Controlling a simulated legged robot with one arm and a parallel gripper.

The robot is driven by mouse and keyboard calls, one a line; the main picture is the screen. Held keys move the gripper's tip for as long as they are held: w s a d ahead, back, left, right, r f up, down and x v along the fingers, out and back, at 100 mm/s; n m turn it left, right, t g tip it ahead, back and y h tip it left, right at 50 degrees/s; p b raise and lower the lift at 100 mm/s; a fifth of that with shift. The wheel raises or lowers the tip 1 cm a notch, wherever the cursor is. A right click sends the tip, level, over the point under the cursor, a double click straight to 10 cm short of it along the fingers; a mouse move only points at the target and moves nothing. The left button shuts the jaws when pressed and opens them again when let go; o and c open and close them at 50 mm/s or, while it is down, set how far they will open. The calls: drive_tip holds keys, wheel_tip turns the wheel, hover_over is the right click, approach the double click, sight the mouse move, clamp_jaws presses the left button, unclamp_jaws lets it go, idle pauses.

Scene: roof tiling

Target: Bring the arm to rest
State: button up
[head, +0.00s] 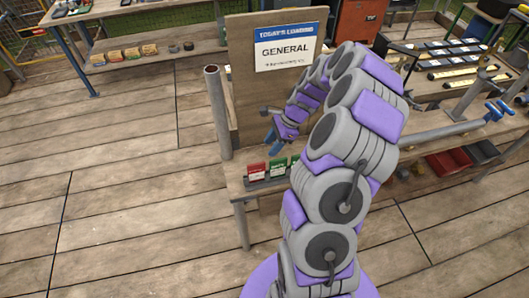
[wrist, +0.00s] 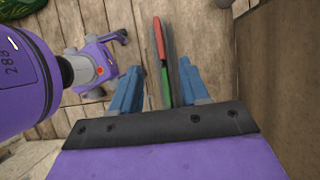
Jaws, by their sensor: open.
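My arm, purple and grey, curls from my base over a wooden bench in the head view. My gripper (head: 272,141) hangs above the bench, near small red (head: 256,172) and green (head: 278,167) items standing in a dark holder. In the wrist view my gripper (wrist: 158,78) has its two blue fingers apart. A red strip (wrist: 159,38) and a green strip (wrist: 166,88) show in the gap between them, apparently beyond the fingers. Nothing appears clamped. My arm hides part of the bench and whatever stands to the right of the green item.
A wooden board with a "GENERAL" sign (head: 287,50) stands just behind my gripper. A grey post (head: 217,110) rises at the bench's left corner. Red bins (head: 449,162) and tool trays lie to the right. The plank floor (head: 120,200) at left is clear.

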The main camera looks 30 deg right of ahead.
drive_tip(key=w+v, duration=0.1)
drive_tip(key=v, duration=0.5)
drive_tip(key=s+a+r+n+g+h, duration=0.1)
drive_tip(key=s+a+r+n, duration=0.5)
drive_tip(key=a, duration=0.3)
drive_tip(key=s+a+r+n+g+h, duration=0.1)
drive_tip(key=s+a+r+n, duration=0.45)
drive_tip(key=a, duration=0.45)
drive_tip(key=s+a+r+n+h, duration=0.1)
drive_tip(key=s+n, duration=0.4)
drive_tip(key=s, duration=0.4)
drive_tip(key=s+a+r+n+g+h, duration=0.1)
drive_tip(key=s+n, duration=0.3)
drive_tip(key=s, duration=0.6)
drive_tip(key=shift+s+a+n+h+p, duration=0.35)
drive_tip(key=shift+a+h, duration=0.15)
drive_tip(key=shift+h, duration=0.1)
drive_tip(key=shift+d, duration=0.1)
